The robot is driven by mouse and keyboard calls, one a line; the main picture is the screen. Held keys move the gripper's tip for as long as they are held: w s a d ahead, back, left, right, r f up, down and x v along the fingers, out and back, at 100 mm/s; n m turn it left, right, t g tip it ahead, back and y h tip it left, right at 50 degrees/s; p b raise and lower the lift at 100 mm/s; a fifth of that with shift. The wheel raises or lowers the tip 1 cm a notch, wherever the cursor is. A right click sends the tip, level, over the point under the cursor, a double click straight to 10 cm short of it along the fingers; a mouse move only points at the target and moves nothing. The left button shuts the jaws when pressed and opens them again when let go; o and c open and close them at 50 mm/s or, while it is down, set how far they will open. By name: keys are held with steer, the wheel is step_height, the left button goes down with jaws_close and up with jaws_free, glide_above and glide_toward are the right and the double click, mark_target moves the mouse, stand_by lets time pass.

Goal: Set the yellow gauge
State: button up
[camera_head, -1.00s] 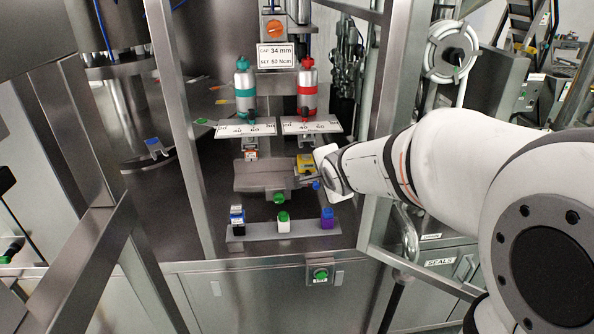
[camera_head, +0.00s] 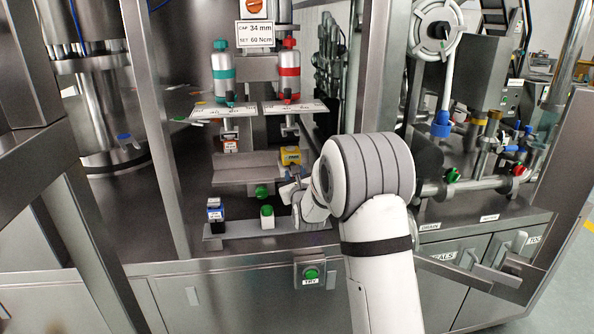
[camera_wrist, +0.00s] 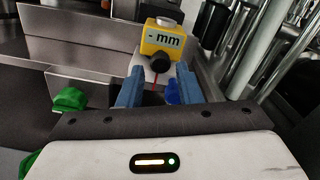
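The yellow gauge (camera_head: 290,156) sits at the right end of the metal shelf in the head view. In the wrist view the gauge (camera_wrist: 161,36) carries an "mm" label and has a black knob (camera_wrist: 160,61) on its near face. My gripper (camera_wrist: 160,75) points at it, with two blue fingers apart and the knob appearing between or just beyond their tips. I cannot tell whether they touch anything. In the head view my gripper (camera_head: 293,190) is just below the gauge, its fingers partly hidden. A sign (camera_head: 254,34) reads "CAP 34 mm, SET 60 Ncm".
A front rail (camera_head: 238,231) holds a blue-and-black block (camera_head: 215,214) and a green-topped white block (camera_head: 267,216). A green button (camera_head: 311,274) is on the front panel.

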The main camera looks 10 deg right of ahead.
mark_target(291, 158)
steer(key=shift+w, duration=2.35)
jaws_close()
